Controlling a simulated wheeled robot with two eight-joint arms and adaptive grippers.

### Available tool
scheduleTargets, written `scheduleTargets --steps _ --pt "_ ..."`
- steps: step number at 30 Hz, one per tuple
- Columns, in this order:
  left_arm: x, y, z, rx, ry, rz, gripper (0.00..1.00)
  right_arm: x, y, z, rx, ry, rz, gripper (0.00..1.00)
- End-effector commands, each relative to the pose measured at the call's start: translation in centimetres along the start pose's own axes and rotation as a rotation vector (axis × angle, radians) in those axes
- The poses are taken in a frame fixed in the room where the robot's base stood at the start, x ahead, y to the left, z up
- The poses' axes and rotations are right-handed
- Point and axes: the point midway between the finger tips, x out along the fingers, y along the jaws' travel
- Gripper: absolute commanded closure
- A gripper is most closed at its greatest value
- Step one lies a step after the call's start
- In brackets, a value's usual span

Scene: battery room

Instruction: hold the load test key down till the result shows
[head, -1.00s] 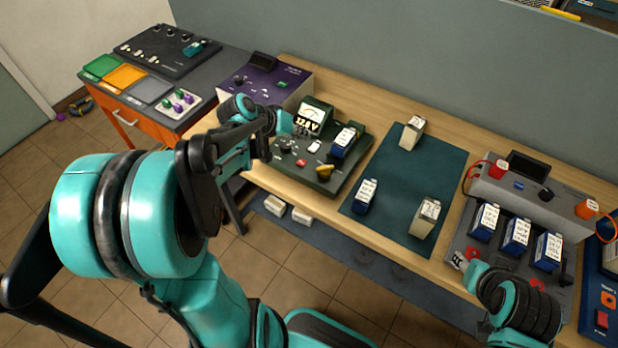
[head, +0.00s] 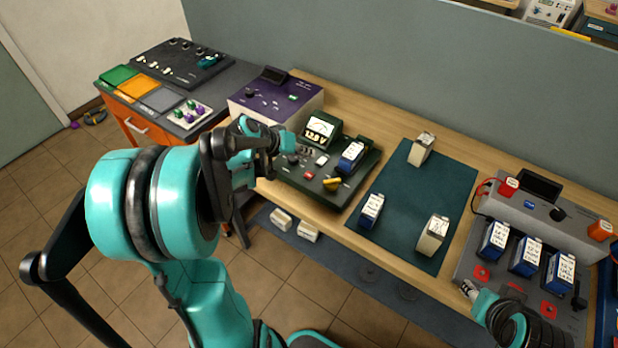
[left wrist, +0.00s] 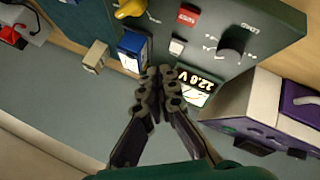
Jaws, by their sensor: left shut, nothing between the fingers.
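The dark green tester (head: 345,196) stands on the wooden bench. Its lit display (head: 317,137) reads about 12.8 V below a dial. A white key (head: 322,160), a red key (head: 309,176), a knob and a yellow lever (head: 332,184) are on its top. Key labels are too small to read. A blue battery (head: 350,157) stands on its right side. My left gripper (head: 303,150) is shut and empty above the panel, by the display. In the left wrist view its fingertips (left wrist: 162,74) point toward the white key (left wrist: 177,47), seemingly apart from it. My right gripper (head: 468,289) is small and unclear.
A purple device (head: 275,98) stands left of the tester. A dark mat (head: 400,195) with several batteries lies to the right. A grey charger (head: 545,205) with blue batteries is at far right, beside my right arm. The mat's middle is clear.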

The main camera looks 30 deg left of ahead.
Motion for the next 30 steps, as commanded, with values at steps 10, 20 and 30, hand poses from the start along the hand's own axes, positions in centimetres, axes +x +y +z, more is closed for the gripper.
scheduleTargets --steps 10,20,30 --pt "3.8 -2.7 2.8 0.0 0.0 0.0 1.0 3.7 0.0 2.6 0.0 0.0 0.0 0.6" --pt "4.4 -3.2 3.2 0.0 0.0 0.0 1.0 4.2 0.0 3.0 0.0 0.0 0.0 0.6" --pt "4.4 -3.2 3.2 0.0 0.0 0.0 1.0 4.2 0.0 3.0 0.0 0.0 0.0 0.6"
